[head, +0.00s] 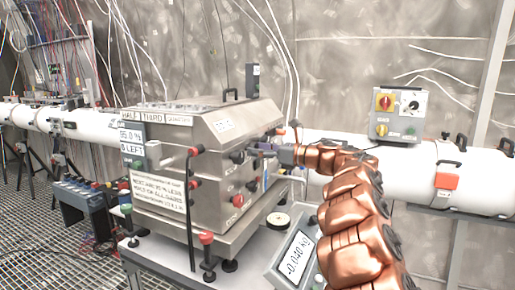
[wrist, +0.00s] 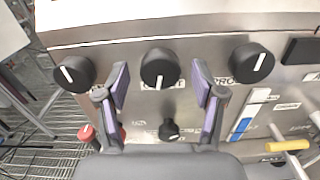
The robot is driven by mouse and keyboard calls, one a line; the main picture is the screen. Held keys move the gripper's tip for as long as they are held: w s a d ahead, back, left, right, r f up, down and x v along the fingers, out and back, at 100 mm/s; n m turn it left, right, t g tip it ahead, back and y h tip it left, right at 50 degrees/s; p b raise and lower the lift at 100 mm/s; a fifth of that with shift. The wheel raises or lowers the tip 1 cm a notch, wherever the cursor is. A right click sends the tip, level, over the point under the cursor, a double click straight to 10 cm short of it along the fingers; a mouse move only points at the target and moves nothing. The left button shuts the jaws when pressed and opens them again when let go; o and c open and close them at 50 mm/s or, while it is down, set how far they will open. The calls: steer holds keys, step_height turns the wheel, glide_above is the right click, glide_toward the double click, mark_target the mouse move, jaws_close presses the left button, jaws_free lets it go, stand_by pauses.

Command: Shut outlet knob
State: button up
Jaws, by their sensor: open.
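In the wrist view a steel panel (wrist: 215,28) carries a row of black knobs, each with a white pointer line. The middle knob (wrist: 159,68) stands between the fingers of my gripper (wrist: 159,75). Its label beneath is partly covered and looks like "OUTLET". Its line is near upright, tilted slightly. My gripper is open, with a purple-padded finger on each side of this knob; I cannot tell whether either finger touches it. In the head view my gripper (head: 268,151) is at the front side of the steel box (head: 220,135), and the knob there is too small to make out.
A left knob (wrist: 74,72) and a right knob (wrist: 251,62) flank the fingers closely. A smaller black knob (wrist: 169,130) sits below. A yellow handle (wrist: 287,146) juts out at lower right. A tilted display (head: 295,252) stands under my arm.

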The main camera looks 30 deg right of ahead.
steer(key=shift+w+a, duration=0.1)
steer(key=shift+w, duration=0.1)
steer(key=shift+c, duration=0.3)
steer(key=c, duration=1.1)
